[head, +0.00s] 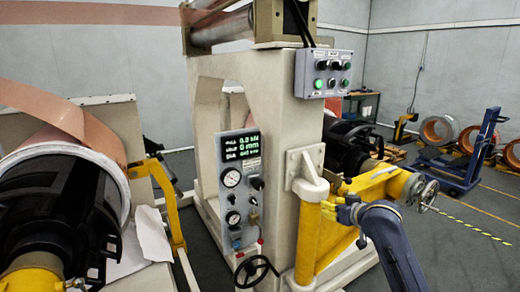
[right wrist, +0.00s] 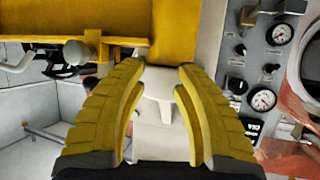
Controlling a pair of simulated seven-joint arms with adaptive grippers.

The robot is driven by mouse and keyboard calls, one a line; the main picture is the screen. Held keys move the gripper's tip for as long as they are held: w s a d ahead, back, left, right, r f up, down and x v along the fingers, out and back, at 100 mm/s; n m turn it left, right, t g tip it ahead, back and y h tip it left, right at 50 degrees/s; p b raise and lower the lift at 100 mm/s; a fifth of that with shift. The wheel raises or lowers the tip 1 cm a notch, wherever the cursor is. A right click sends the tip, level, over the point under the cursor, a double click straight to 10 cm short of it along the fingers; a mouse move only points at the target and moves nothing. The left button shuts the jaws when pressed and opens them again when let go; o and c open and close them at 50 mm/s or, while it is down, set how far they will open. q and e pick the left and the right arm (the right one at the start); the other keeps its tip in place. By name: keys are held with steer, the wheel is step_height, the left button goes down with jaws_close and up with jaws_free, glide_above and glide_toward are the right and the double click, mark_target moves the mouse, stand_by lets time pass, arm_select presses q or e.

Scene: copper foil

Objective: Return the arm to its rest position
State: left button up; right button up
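My right arm comes into the head view from the lower right, a dark blue link. Its yellow gripper (head: 345,203) is in front of the machine's yellow swing arm (head: 372,190), near the handwheel (head: 423,193). In the right wrist view the two yellow fingers of my right gripper (right wrist: 163,70) stand apart with nothing held between them. A pale machine bracket (right wrist: 160,108) shows through the gap, and a yellow beam (right wrist: 80,27) crosses just beyond the fingertips. Whether the fingers touch the beam I cannot tell. My left gripper is not in view.
The pale machine frame (head: 262,92) stands in the middle, with a gauge panel (head: 240,187) and a button box (head: 328,75). A copper foil roll (head: 85,140) is at the left. A blue lift cart (head: 462,165) stands on the right floor, where there is open room.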

steer(key=s+d+f+n+g+h, duration=0.1)
steer(key=s+f+n+g+h, duration=0.2)
steer(key=s+f, duration=1.8)
steer(key=s+d+f+n+g+h, duration=0.1)
steer(key=s+d+f+h, duration=0.25)
steer(key=s, duration=0.95)
steer(key=s+d+f+g+h, duration=0.2)
steer(key=s+d+f, duration=0.15)
steer(key=s, duration=0.95)
steer(key=s+a+f+g+y, duration=0.1)
steer(key=a+f, duration=0.1)
steer(key=f, duration=0.9)
steer(key=s+a+f+g+y, duration=0.1)
steer(key=s+a+f, duration=0.15)
steer(key=f, duration=0.95)
steer(key=a+f+g+y, duration=0.1)
steer(key=a+f+y, duration=0.15)
steer(key=f, duration=0.85)
steer(key=s+f+m+g, duration=0.2)
steer(key=s+f+m, duration=0.1)
steer(key=s+f, duration=1.4)
steer(key=s, duration=0.4)
steer(key=shift+d+f+y, duration=0.15)
steer(key=shift+f+y, duration=0.15)
steer(key=shift+f, duration=0.1)
